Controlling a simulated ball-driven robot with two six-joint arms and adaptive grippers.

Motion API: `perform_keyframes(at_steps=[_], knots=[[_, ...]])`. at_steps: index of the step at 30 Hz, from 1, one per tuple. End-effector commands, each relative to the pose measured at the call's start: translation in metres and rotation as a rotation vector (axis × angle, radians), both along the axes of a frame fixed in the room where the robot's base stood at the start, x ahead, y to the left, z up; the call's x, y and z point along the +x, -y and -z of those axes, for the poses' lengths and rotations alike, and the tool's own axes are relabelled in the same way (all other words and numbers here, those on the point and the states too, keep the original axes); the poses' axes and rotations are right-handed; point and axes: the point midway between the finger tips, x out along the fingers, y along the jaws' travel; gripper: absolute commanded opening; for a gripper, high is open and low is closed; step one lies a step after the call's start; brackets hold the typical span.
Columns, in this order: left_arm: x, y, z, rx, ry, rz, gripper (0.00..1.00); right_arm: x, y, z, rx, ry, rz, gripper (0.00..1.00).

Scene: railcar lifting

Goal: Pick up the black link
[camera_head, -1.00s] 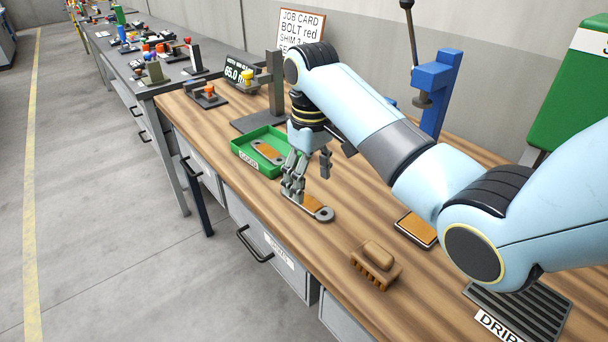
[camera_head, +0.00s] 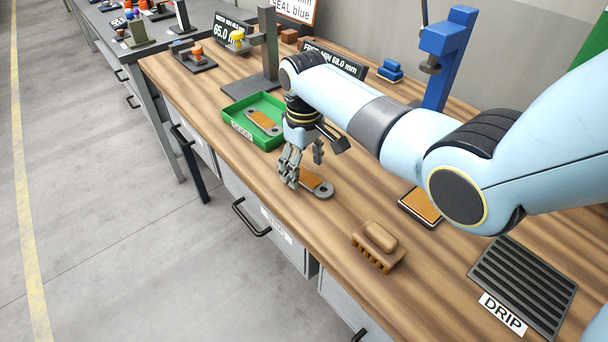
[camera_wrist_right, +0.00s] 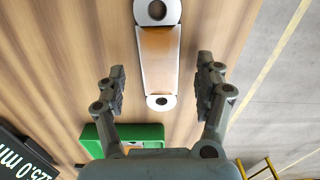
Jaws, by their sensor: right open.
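A flat grey link with an orange-brown middle and a round holed end (camera_head: 325,191) lies on the wooden bench. No plainly black link shows. In the right wrist view the link (camera_wrist_right: 159,62) has a hole at each end, and its near end lies between my spread fingers. My right gripper (camera_head: 303,168) is open and empty just above it, partly hiding it in the head view; its fingers also show in the wrist view (camera_wrist_right: 162,90). A similar grey and orange link (camera_head: 262,122) lies in the green tray (camera_head: 264,143). My left gripper is not in view.
A brown brush (camera_head: 378,245) and an orange pad in a dark frame (camera_head: 422,204) lie nearer, with a drip grate (camera_head: 522,285) to the right. A dark gauge stand (camera_head: 268,50) and a blue press (camera_head: 446,45) stand behind. The bench between link and brush is clear.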

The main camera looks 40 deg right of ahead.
Motion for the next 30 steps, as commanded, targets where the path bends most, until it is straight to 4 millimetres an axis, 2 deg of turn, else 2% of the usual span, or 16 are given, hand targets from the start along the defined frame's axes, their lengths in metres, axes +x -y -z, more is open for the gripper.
perform_keyframes(at_steps=[4,11,26,27,30], knots=[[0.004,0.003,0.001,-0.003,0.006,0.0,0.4,-0.001,0.0,0.013,0.0,-0.001,0.0,0.7],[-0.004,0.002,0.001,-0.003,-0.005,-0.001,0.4,0.0,0.0,0.014,0.0,0.0,0.0,0.69],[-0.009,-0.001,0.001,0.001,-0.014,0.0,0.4,-0.001,0.0,0.014,0.0,0.0,0.0,0.04],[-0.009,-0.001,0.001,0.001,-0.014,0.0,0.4,-0.001,0.0,0.014,0.0,0.0,0.0,0.0],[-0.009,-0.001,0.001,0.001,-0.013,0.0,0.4,0.0,0.0,0.013,-0.001,0.002,0.0,0.0]])
